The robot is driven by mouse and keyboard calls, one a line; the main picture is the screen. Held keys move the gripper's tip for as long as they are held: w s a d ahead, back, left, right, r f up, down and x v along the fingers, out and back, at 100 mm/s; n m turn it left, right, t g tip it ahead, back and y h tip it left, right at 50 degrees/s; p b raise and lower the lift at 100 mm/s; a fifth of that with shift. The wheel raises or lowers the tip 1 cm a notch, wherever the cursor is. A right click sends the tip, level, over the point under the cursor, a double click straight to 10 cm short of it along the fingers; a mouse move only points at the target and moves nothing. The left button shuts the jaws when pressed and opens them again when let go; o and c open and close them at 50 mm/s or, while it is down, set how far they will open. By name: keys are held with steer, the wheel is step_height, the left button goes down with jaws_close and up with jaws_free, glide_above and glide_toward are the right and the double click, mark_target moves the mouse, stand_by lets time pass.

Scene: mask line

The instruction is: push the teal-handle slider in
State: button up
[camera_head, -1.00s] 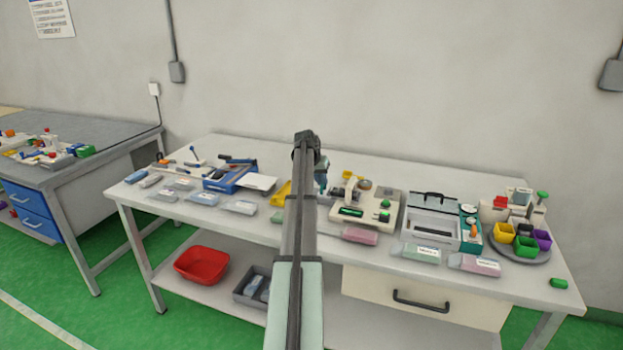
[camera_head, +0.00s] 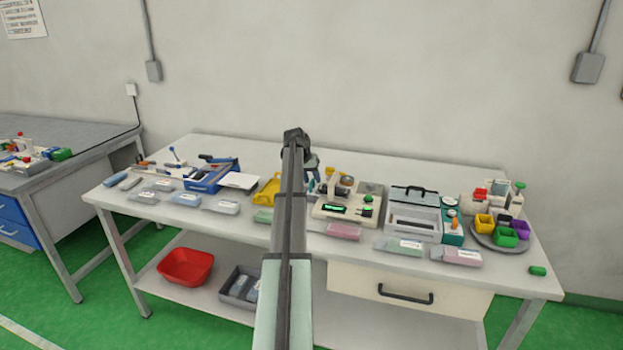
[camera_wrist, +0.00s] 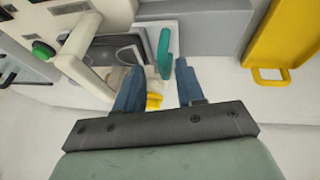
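The teal handle (camera_wrist: 164,52) is an upright curved tab in the wrist view, beside a grey recess (camera_wrist: 118,48) of a beige machine. The machine (camera_head: 347,207) stands mid-bench in the head view. My gripper (camera_wrist: 160,66) is open, its two blue fingers apart. The teal handle appears between and just beyond the fingertips; I cannot tell whether either finger touches it. In the head view my gripper (camera_head: 312,174) is mostly hidden behind my arm, and I cannot make out the handle there.
A yellow bracket (camera_wrist: 285,40) is at the wrist view's upper right, and a small yellow piece (camera_wrist: 154,101) shows between the fingers. A beige lever arm (camera_wrist: 80,50) lies left. A grey case (camera_head: 413,215) and a blue tool holder (camera_head: 212,178) flank the area on the bench.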

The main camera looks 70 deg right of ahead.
steer(key=v, duration=1.3)
steer(key=shift+r, duration=0.35)
steer(key=shift+a, duration=0.15)
